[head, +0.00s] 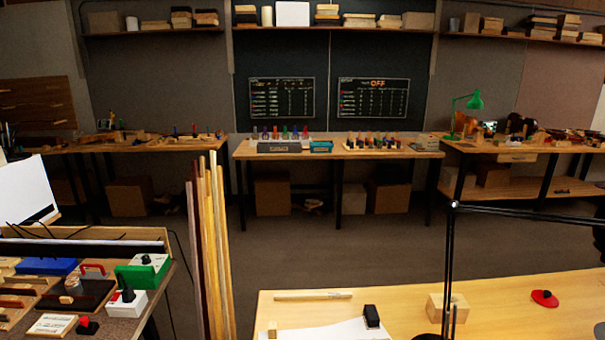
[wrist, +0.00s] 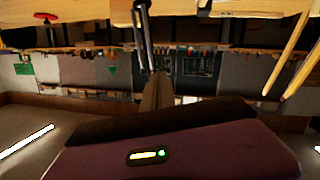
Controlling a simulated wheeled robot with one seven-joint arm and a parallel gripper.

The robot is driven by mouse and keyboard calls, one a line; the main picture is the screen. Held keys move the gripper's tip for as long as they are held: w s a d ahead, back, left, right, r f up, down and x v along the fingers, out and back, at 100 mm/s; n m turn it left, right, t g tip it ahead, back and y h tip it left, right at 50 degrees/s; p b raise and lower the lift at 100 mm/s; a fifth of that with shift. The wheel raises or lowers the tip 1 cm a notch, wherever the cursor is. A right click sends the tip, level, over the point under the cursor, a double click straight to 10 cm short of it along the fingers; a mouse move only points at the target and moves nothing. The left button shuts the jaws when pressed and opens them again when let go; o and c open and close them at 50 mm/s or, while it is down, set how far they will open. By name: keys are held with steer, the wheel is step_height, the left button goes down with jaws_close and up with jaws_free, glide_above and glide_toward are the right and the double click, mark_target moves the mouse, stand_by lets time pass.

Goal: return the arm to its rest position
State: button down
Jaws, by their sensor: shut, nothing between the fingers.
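My gripper (wrist: 158,82) shows in the wrist view, its two fingers together and empty, pointing away from its dark purplish body, which fills the lower part of the picture. A small lit panel (wrist: 148,156) with a yellow bar and a green light is on that body. The wrist view looks upside down, with the bench top along its upper edge. The fingers touch nothing that I can make out. I see no gripper or arm in the head view.
A wooden bench (head: 500,315) lies at the front right, with a black jointed stand (head: 450,250), a wooden block (head: 440,307) and a red round object (head: 545,298). Upright wood strips (head: 212,250) stand left of it. Open floor (head: 350,248) separates it from the back benches.

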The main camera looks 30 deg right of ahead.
steer(key=s+a+r+n+t+y, duration=0.1)
steer(key=s+a+y, duration=0.1)
steer(key=a, duration=0.6)
steer(key=s+a+r+t+y, duration=0.1)
steer(key=s+a+r+t, duration=0.15)
steer(key=a, duration=0.45)
steer(key=s+a+r+n+t+y, duration=0.1)
steer(key=s+a+y, duration=0.15)
steer(key=a, duration=0.55)
steer(key=s+a+f+n+g+y, duration=0.1)
steer(key=s+a+f+n+y, duration=0.1)
steer(key=s+a+y, duration=0.3)
steer(key=s+a+n, duration=0.1)
steer(key=s+a, duration=0.2)
steer(key=shift+g, duration=0.35)
steer(key=shift+s+d, duration=0.1)
